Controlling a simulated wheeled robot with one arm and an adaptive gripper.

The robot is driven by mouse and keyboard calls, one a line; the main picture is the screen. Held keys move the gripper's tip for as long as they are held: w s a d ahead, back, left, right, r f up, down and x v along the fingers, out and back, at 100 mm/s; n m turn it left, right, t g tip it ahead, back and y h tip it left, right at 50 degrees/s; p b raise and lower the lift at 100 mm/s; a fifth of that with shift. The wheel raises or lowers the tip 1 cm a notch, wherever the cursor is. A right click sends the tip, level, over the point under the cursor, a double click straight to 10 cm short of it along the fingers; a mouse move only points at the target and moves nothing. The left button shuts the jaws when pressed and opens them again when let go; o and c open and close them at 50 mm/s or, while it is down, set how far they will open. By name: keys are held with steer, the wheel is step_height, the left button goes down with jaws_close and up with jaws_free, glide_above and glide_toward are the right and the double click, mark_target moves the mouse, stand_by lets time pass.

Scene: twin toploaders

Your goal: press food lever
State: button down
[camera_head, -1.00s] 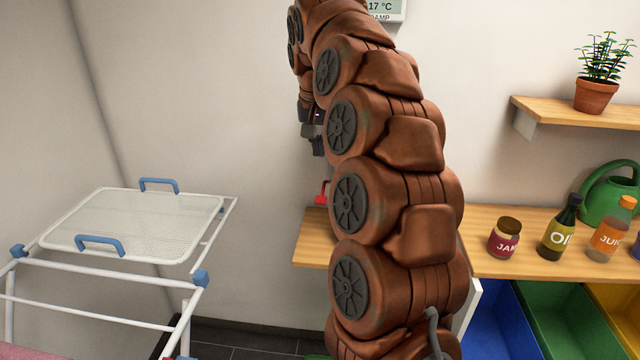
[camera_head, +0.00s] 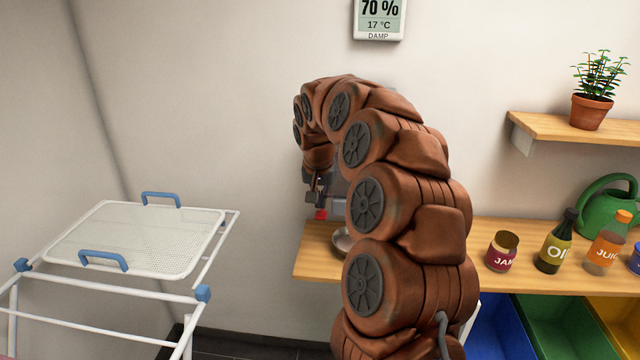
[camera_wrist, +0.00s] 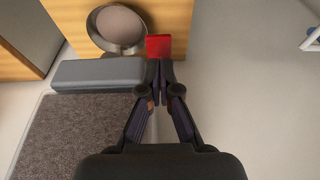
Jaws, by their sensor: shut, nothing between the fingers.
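The red lever (camera_head: 320,214) shows just below my gripper (camera_head: 317,190) in the head view. In the wrist view the red lever (camera_wrist: 158,46) lies straight beyond the fingertips of my gripper (camera_wrist: 160,66). The fingers are together with nothing between them. Their tips overlap the lever's near edge in the picture; I cannot tell whether they touch it. A grey block-like body (camera_wrist: 98,74), seemingly the feeder, sits left of the fingers. A round metal bowl (camera_wrist: 118,28) is beyond it, and the bowl (camera_head: 342,241) is partly hidden by my arm in the head view.
The wooden shelf (camera_head: 312,262) carries the bowl, with a jam jar (camera_head: 502,251), an oil bottle (camera_head: 556,245) and a juice bottle (camera_head: 608,241) to the right. A drying rack (camera_head: 130,240) stands at left. The wall space between rack and arm is clear.

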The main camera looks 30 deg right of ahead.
steer(key=shift+f, duration=1.05)
steer(key=shift+f, duration=0.1)
